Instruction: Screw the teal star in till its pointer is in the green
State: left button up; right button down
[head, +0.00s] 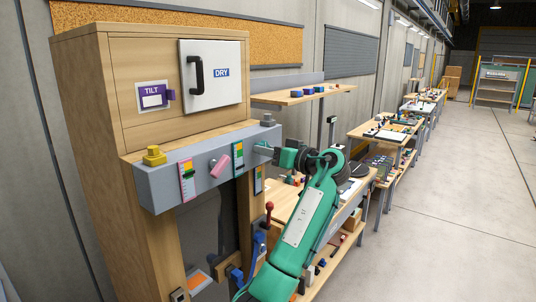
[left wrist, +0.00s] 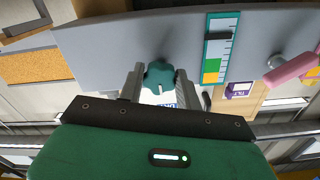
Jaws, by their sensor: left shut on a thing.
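The teal star (left wrist: 158,75) is a lobed knob on the grey panel (left wrist: 110,40). It sits between the two fingers of my left gripper (left wrist: 160,84), which is shut on it. In the head view the left gripper (head: 276,154) reaches the right part of the panel, and the star (head: 262,149) shows small there. A teal-framed gauge (left wrist: 217,50) stands beside the star. Its dark pointer (left wrist: 222,35) lies in the pale scale, apart from the coloured bands at the lower end of this picture. My right gripper is not in view.
A pink knob (head: 222,163), a pink-framed gauge (head: 186,180) and a yellow knob (head: 154,156) are on the same panel. Above are a DRY door (head: 222,78) and a purple TILT gauge (head: 152,97). A red-topped lever (head: 269,207) stands below. Benches line the wall; the right floor is clear.

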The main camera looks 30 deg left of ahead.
pick_arm(q)
jog(key=m, duration=1.6)
jog(key=m+p, duration=0.1)
jog(key=m, duration=1.5)
jog(key=shift+r+m, duration=0.2)
jog(key=shift+m, duration=0.2)
jog(key=o, duration=1)
